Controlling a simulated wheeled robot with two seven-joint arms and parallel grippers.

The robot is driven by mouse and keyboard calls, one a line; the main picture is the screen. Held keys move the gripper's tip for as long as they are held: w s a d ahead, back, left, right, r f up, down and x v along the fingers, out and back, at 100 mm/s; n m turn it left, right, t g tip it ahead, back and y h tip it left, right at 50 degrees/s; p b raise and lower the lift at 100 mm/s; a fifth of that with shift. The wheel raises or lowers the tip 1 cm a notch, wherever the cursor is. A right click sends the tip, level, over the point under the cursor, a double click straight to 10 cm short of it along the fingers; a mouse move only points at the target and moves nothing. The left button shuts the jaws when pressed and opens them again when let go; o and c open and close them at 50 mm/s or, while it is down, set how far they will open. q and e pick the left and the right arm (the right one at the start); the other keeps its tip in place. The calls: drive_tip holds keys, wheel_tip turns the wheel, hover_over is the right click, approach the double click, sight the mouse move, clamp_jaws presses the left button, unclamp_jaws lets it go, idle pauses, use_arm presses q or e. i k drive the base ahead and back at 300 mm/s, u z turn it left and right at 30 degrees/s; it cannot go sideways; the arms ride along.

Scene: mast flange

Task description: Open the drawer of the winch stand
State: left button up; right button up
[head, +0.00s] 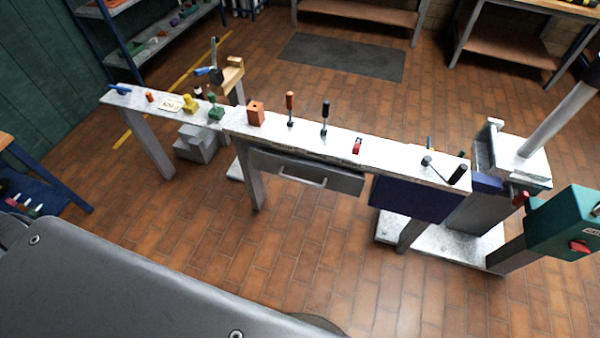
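The winch stand (345,150) is a long, narrow white-topped bench across the middle of the head view. Its drawer (340,182) is a grey front under the top, left of a dark blue panel, with a light bar handle (303,181). The drawer front looks flush under the top, so it appears closed. Neither of my grippers shows in this view; only a grey part of my own body fills the lower left.
On the top stand an orange block (256,113), two upright levers (290,108) (325,118), a red item (357,146) and a black-handled crank (445,169). A green box (566,222) stands at right. Brick-coloured floor before the drawer is clear.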

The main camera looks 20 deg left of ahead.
sight(294, 167)
drive_tip(key=k, duration=1.2)
drive_tip(key=z, duration=0.65)
drive_tip(key=i, duration=1.75)
drive_tip(key=u, duration=0.6)
